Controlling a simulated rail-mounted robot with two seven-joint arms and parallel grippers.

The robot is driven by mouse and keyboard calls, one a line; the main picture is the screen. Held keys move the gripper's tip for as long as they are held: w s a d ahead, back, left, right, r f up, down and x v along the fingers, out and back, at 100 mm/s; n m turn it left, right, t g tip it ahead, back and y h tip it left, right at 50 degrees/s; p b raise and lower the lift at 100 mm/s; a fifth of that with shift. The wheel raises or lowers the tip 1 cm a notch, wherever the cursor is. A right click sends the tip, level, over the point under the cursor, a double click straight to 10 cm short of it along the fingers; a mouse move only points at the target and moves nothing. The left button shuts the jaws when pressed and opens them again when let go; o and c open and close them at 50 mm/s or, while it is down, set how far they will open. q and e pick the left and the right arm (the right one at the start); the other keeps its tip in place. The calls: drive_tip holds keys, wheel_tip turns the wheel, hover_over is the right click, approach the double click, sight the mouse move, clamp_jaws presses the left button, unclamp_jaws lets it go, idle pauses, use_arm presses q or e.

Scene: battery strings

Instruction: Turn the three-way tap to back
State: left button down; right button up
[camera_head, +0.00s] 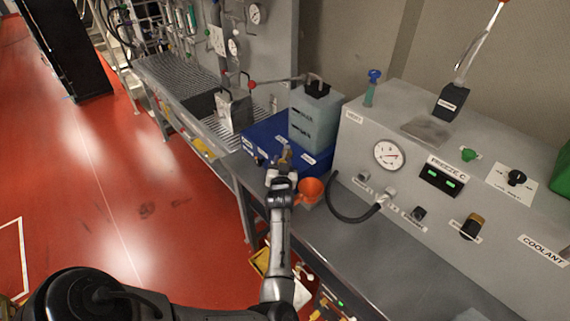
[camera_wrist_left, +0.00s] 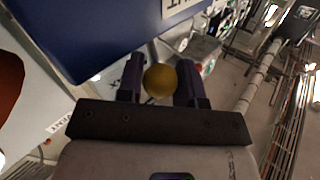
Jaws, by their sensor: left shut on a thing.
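My left gripper (camera_head: 284,158) reaches to the front of the blue box-like unit (camera_head: 262,140) on the grey bench. In the left wrist view its two dark fingers (camera_wrist_left: 160,84) stand on either side of a round yellow knob (camera_wrist_left: 160,81) and are shut on it. The rest of the tap is hidden behind the knob and fingers, so I cannot tell which way it points. In the head view the gripper covers the knob. The blue unit's face (camera_wrist_left: 85,30) also shows close by in the wrist view. My right gripper is not in view.
An orange funnel-like cup (camera_head: 310,190) stands just right of my gripper. A pale tank (camera_head: 315,120) with a black top stands on the blue unit. A grey panel (camera_head: 400,180) with a gauge and a black hose (camera_head: 345,212) is to the right. The red floor at left is open.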

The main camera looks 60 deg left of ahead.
use_arm(q)
drive_tip(key=c, duration=0.8)
unclamp_jaws()
